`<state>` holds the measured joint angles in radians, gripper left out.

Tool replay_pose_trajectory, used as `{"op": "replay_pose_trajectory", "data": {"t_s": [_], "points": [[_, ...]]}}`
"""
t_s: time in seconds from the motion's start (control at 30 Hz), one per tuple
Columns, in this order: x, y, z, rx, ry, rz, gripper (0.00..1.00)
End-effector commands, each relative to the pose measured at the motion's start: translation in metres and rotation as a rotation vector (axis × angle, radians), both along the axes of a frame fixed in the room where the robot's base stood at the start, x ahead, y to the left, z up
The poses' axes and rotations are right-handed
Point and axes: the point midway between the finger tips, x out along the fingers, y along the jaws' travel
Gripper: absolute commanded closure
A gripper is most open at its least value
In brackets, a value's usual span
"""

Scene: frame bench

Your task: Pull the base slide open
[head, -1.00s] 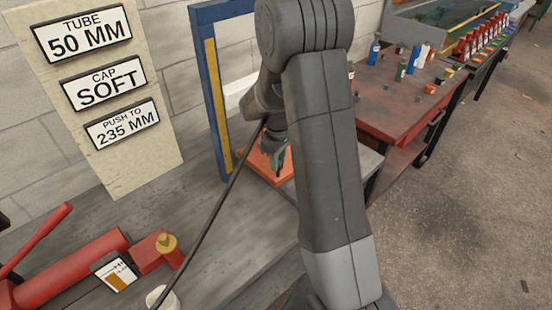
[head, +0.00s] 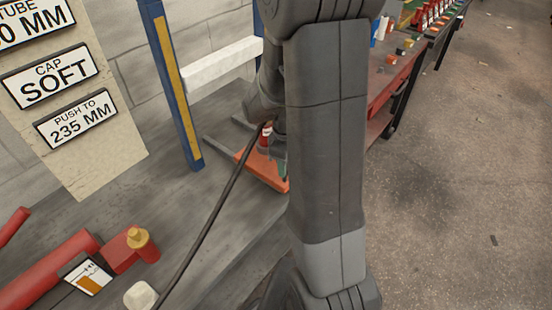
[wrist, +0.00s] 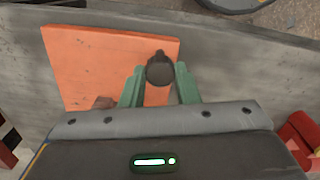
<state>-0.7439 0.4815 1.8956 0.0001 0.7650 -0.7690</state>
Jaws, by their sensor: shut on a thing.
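The base slide is a flat orange plate (head: 255,168) low on the grey bench, beside the blue upright frame (head: 172,85). In the wrist view the orange plate (wrist: 85,65) lies under my gripper with a dark round knob (wrist: 160,70) near its right edge. My gripper (wrist: 159,82) has its green fingers on either side of the knob and is shut on it. In the head view my gripper (head: 281,160) is partly hidden behind my own arm, and so is the right part of the plate.
A red tool with a brass-coloured knob (head: 137,237) lies at the front left. A sign board (head: 75,100) stands at the left. A red table (head: 390,80) stands behind; the floor at right is open.

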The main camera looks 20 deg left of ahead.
Motion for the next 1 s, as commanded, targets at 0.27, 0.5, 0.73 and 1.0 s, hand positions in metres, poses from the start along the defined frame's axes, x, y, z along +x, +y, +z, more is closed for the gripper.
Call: {"op": "replay_pose_trajectory", "data": {"t_s": [0.27,0.5,0.73,1.0], "points": [[-0.0027,-0.0094,0.0003,0.000,0.000,0.000,1.00],[-0.0028,-0.0096,0.0004,0.000,0.000,0.000,1.00],[-0.0026,-0.0094,0.0004,0.000,0.000,0.000,0.50],[-0.0025,-0.0092,0.0013,0.001,-0.001,0.000,0.50]]}}
